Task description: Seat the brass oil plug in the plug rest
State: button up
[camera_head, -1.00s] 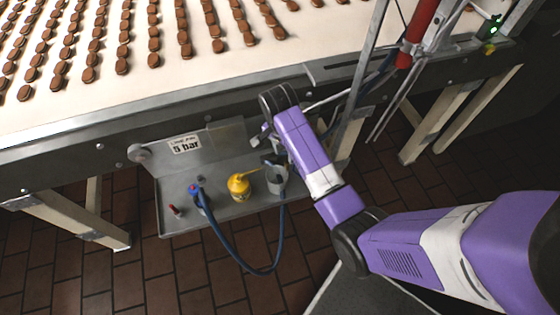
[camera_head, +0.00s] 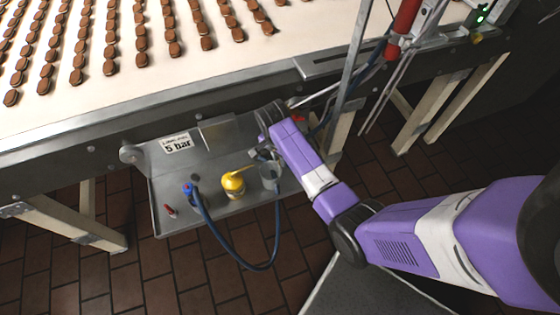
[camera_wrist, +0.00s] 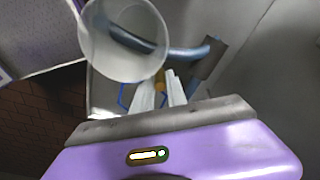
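My gripper (camera_head: 264,154) is low over the right part of a grey metal tray, beside a pale cup-like container (camera_head: 270,176). In the wrist view its two pale fingers (camera_wrist: 160,92) point away from the camera, with a small yellow-gold patch (camera_wrist: 160,80) between them. I cannot tell whether that patch is the brass plug in the fingers or something behind them. The cup-like container also shows large in the wrist view (camera_wrist: 125,62), left of the fingers. I cannot pick out the brass oil plug or the plug rest for certain.
On the tray (camera_head: 172,222) stand a yellow oil can (camera_head: 233,185), a blue-topped fitting (camera_head: 189,188) with a looping dark blue hose (camera_head: 240,262), and a small red item (camera_head: 169,211). A "5 bar" label (camera_head: 177,143) is behind. The conveyor belt (camera_head: 260,50) edge overhangs the tray.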

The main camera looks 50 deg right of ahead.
grip_shut()
jog(key=shift+r, duration=0.1)
